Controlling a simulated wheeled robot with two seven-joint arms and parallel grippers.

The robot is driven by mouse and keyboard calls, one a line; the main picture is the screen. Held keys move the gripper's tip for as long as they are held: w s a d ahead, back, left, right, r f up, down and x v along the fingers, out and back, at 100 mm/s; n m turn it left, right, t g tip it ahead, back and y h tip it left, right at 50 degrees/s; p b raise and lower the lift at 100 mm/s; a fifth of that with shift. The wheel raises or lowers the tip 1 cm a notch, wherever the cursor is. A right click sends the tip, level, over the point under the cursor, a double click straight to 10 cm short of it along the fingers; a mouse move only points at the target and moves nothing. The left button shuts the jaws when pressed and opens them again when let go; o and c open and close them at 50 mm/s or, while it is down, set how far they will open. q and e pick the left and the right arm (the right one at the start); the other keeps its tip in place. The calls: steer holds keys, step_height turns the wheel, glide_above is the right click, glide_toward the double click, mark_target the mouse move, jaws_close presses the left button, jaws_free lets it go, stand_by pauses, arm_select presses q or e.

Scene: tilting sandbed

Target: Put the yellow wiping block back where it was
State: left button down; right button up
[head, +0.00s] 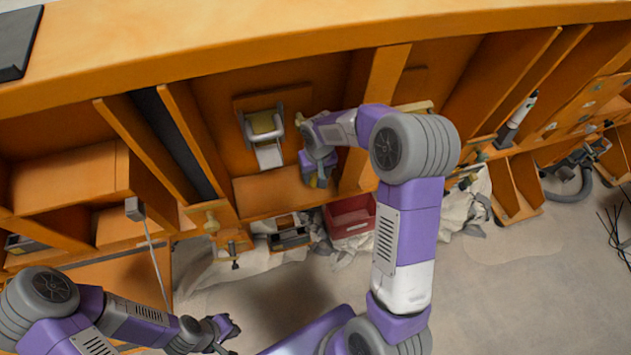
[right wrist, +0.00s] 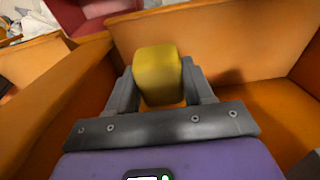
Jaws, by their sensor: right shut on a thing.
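The yellow wiping block (right wrist: 158,72) sits between the two grey fingers of my right gripper (right wrist: 160,88) in the right wrist view. The right gripper is shut on it. In the head view my right gripper (head: 317,175) is over the orange wooden bench, beside a compartment wall, and the arm partly hides it. In the right wrist view orange wooden panels lie around and beyond the block. I cannot tell whether the block touches them. My left gripper (head: 226,335) is low at the left, empty, with its fingers apart.
A silver and yellow holder (head: 263,130) sits left of my right gripper. A red bin (head: 349,217) and a small dark box (head: 289,236) are below it. Upright orange dividers (head: 387,75) stand on both sides. The grey floor (head: 540,275) is open at the lower right.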

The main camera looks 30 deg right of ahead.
mark_target(315, 182)
step_height(315, 182, down, 4)
steer(key=shift+f, duration=0.15)
steer(key=shift+w+d+f, duration=0.15)
steer(key=shift+w+f, duration=0.15)
steer(key=shift+w, duration=0.05)
steer(key=shift+f+b, duration=0.15)
steer(key=shift+b, duration=0.25)
steer(key=o, duration=1)
steer(key=r, duration=0.5)
steer(key=s+r+p, duration=0.1)
steer(key=r, duration=0.2)
steer(key=shift+a, duration=0.2)
